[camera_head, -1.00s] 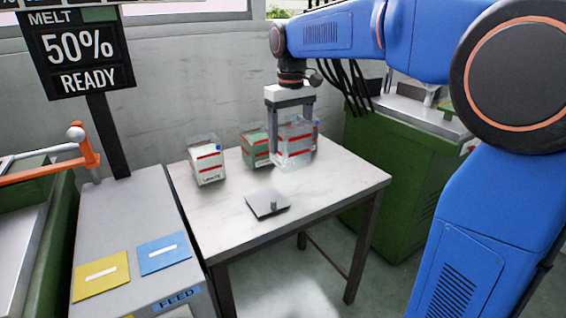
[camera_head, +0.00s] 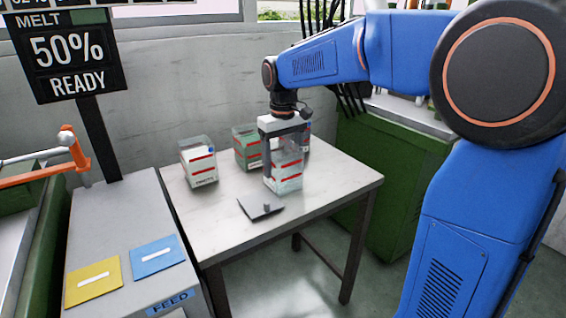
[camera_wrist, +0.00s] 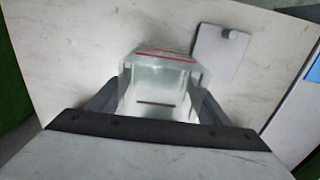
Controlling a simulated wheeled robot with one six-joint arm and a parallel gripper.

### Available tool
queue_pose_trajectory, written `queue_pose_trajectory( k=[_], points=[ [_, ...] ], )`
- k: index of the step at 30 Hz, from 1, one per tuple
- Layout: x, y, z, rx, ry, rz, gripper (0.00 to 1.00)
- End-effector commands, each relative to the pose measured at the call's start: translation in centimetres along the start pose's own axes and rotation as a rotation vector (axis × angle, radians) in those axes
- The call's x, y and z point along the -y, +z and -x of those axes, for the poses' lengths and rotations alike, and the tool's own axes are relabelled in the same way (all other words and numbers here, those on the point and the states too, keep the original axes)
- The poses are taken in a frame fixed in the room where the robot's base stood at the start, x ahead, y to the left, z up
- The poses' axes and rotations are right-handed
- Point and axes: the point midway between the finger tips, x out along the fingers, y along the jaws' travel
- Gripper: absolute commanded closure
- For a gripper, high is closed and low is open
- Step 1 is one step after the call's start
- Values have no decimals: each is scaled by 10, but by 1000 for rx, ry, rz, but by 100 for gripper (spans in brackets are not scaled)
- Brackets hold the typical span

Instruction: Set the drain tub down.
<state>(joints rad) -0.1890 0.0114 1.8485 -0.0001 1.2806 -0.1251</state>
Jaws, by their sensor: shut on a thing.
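The drain tub (camera_head: 285,180) is a clear, box-shaped tub with red stripes, over the right half of the table (camera_head: 322,190). My gripper (camera_head: 284,158) is shut on it from above, one finger on each side. In the wrist view the tub (camera_wrist: 158,98) sits upright between the fingers, with a dark slot-like mark inside. Its base is at or very near the table top; I cannot tell whether it touches.
A white-filled tub (camera_head: 199,168) and a green-filled tub (camera_head: 246,150) stand behind to the left. Another tub (camera_head: 302,140) is partly hidden behind my gripper. A flat grey plate with a knob (camera_head: 258,208) lies in front. The table's front right is clear.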

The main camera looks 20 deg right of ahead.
Motion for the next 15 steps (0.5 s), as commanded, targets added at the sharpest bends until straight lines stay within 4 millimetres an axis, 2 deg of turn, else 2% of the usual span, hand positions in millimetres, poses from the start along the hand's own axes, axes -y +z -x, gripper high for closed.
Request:
queue_pose_trajectory(
  k=[1,2,4,15],
  points=[
    [0,0,-2,1,0,0,52],
    [0,0,-2,1,0,0,26],
    [0,0,-2,0,0,0,10],
    [0,0,2,0,0,0,10]
  ],
)
